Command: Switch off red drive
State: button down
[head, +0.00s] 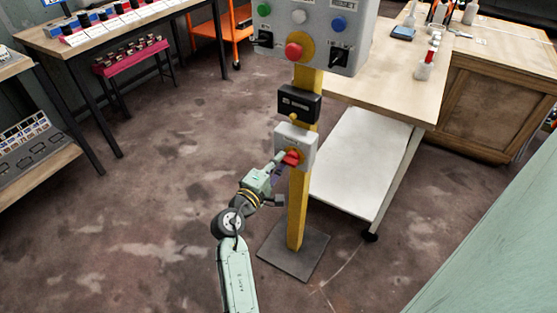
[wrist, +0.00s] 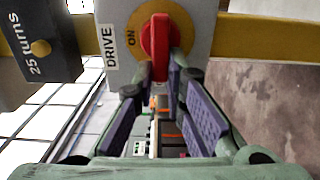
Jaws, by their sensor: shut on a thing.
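The red drive switch (head: 291,158) is a red rotary handle on a pale grey box (head: 308,143) low on a yellow post. In the wrist view the red handle (wrist: 158,45) sits on a yellow disc (wrist: 182,22), upright in the picture. The word ON is printed left of the handle, and a DRIVE label (wrist: 109,48) is farther left. My gripper (head: 280,164) is at the front of this box. In the wrist view its fingertips (wrist: 160,76) close around the handle's lower end; the fingers partly hide that end.
A black "25 turns" box (head: 298,103) with a yellow knob is just above on the post. A control panel (head: 322,42) with several buttons and black switches tops the post. A white lower shelf (head: 360,165) under a workbench stands right. Floor at left is open.

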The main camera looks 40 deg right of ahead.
jog(key=c, duration=1.6)
grip_release()
jog(key=shift+c, duration=0.2)
jog(key=shift+a, duration=0.1)
jog(key=v, duration=1.2)
